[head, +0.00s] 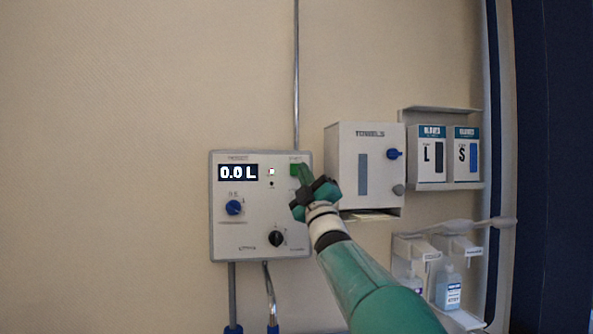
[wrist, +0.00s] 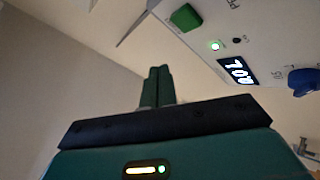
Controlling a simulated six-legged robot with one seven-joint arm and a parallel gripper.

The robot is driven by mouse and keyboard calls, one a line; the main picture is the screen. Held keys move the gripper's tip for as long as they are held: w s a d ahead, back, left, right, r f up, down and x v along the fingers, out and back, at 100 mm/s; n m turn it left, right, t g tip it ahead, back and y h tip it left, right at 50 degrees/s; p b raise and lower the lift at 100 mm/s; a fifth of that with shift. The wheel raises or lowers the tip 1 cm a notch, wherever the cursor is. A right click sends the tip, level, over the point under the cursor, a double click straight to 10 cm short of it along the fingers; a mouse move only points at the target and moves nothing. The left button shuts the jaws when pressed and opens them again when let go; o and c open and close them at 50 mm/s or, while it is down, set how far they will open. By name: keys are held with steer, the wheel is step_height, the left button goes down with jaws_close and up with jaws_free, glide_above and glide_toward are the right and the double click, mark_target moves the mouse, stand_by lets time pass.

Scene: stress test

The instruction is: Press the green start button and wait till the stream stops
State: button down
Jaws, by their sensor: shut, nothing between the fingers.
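The green start button (head: 295,168) is at the upper right of a grey-white dispenser panel (head: 222,190) on the wall. In the wrist view the button (wrist: 185,17) is in plain sight at the top. My gripper (head: 306,174) is shut and empty, its fingers pointing at the panel's upper right. In the head view its tips overlap the button's edge. In the wrist view the fingertips (wrist: 158,70) show below and left of the button, with a gap in the picture; I cannot tell the depth. The display (head: 238,172) reads 0.0 L. A small light (head: 271,171) beside it is lit.
The panel also has a blue knob (head: 234,208) and a black knob (head: 277,238). A towel dispenser (head: 345,150) is close on the right, near my arm. Glove boxes (head: 432,150) and a bottle rack (head: 402,250) are farther right. The wall at left is bare.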

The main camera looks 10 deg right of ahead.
mark_target(296, 164)
steer(key=shift+w+f, duration=0.1)
steer(key=shift+w, duration=2.3)
steer(key=shift+w, duration=0.1)
steer(key=shift+w, duration=0.35)
steer(key=shift+w, duration=0.45)
stand_by(0.6)
steer(key=shift+s, duration=0.85)
